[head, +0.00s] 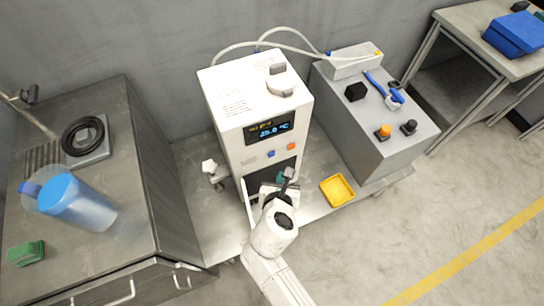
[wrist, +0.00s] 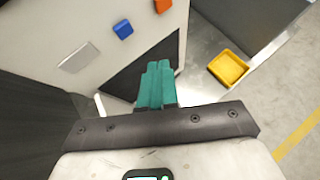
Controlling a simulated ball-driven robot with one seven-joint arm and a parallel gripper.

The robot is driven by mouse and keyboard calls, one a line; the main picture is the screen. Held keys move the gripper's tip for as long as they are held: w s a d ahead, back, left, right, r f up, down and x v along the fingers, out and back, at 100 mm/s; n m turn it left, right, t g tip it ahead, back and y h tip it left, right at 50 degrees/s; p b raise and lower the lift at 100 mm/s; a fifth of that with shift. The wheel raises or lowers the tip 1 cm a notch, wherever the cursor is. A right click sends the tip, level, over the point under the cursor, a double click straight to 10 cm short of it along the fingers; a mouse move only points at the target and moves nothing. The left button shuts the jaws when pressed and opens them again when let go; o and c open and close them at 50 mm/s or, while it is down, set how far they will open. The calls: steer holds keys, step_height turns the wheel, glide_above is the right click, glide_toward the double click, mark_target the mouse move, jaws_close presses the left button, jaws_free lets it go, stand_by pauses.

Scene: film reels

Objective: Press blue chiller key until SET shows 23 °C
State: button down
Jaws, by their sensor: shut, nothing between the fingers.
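The white chiller (head: 235,110) stands in the middle of the head view. Its dark display (head: 268,130) shows blue digits that look like 25.0 °C; a smaller yellow line above is too small to read. The blue key (head: 271,154) is below the display, left of an orange-red key (head: 291,146). In the wrist view the blue key (wrist: 123,29) is at the upper middle and the orange-red key (wrist: 162,5) at the top edge. My gripper (wrist: 158,68) has its teal fingers together and empty, below and apart from the blue key, in front of the dark lower panel (wrist: 145,66).
A yellow tray (head: 337,190) lies right of the chiller. A grey box with knobs (head: 375,130) stands at the right. A steel bench (head: 120,160) with a blue-lidded jug (head: 75,200) is at the left. Hoses (head: 285,45) run behind the chiller top.

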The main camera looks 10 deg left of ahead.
mark_target(276, 155)
steer(key=shift+w+a, duration=0.55)
steer(key=shift+w, duration=0.25)
steer(key=shift+w+a, duration=0.55)
steer(key=shift+w, duration=0.25)
steer(key=shift+w+a+r, duration=0.1)
steer(key=shift+w, duration=0.05)
stand_by(0.8)
steer(key=shift+w+a, duration=0.15)
steer(key=shift+w, duration=0.05)
steer(key=shift+w+a, duration=0.25)
steer(key=shift+w, duration=0.15)
stand_by(0.9)
steer(key=shift+s+d, duration=0.1)
steer(key=shift+s, duration=0.05)
stand_by(0.3)
steer(key=shift+s+d+p, duration=0.4)
steer(key=shift+s+p, duration=0.2)
steer(key=shift+p, duration=0.05)
steer(key=shift+s+d+p, duration=0.45)
steer(key=shift+s, duration=0.25)
steer(key=shift+s+d+p, duration=0.45)
steer(key=shift+s+p, duration=0.05)
steer(key=shift+s, duration=0.2)
steer(key=shift+s+d+p, duration=0.45)
steer(key=shift+s, duration=0.25)
